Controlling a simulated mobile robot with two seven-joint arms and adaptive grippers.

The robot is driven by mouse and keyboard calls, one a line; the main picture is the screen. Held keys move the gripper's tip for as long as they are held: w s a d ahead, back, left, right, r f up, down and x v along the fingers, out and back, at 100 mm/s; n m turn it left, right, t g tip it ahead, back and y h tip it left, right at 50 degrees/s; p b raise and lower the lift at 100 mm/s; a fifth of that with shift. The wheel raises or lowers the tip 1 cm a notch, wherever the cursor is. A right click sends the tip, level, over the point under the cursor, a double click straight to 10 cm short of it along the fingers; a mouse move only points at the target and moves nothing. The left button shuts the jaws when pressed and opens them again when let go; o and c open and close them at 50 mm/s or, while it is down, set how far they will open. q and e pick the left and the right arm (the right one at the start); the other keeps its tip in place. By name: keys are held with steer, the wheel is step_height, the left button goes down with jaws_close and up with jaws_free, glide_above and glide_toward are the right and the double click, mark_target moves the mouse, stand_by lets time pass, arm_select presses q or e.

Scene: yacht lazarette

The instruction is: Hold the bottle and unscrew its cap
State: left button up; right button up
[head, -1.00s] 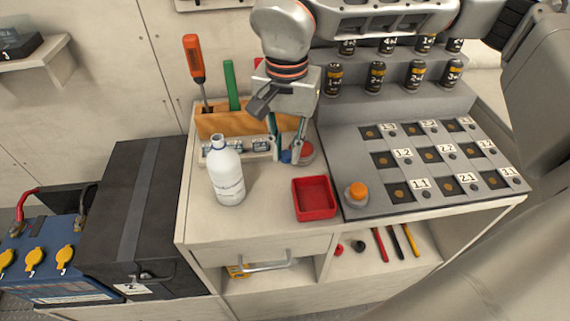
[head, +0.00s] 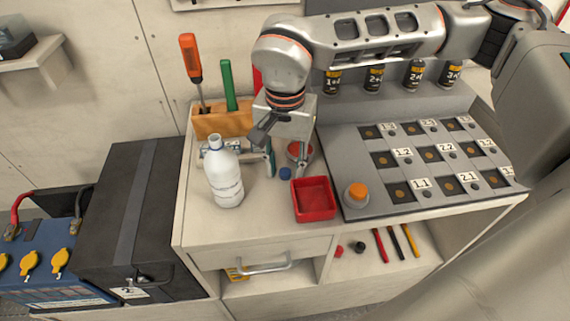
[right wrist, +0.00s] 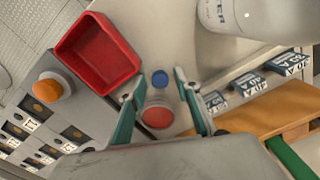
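The white bottle (head: 223,175) stands upright on the counter, with a blue ring at its bare neck and no cap on it. Its lower side shows at the top of the right wrist view (right wrist: 245,15). A small blue cap (head: 285,173) appears to rest on the counter to the right of the bottle; it also shows in the right wrist view (right wrist: 160,79). My right gripper (head: 287,171) is open, pointing down, with its fingertips (right wrist: 160,80) apart on either side of the cap. My left gripper is not in view, and nothing holds the bottle.
A red tray (head: 333,203) lies just right of the cap. A round red piece (head: 300,152) is behind the cap. An orange button (head: 357,192) and a numbered rack (head: 375,137) stand further right. A wooden tool holder (head: 222,123) is behind the bottle.

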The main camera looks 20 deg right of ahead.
mark_target(286, 172)
steer(key=shift+r, duration=0.15)
step_height(286, 172, up, 12)
steer(key=p, duration=0.1)
steer(key=shift+p, duration=0.35)
steer(key=shift+s, duration=0.1)
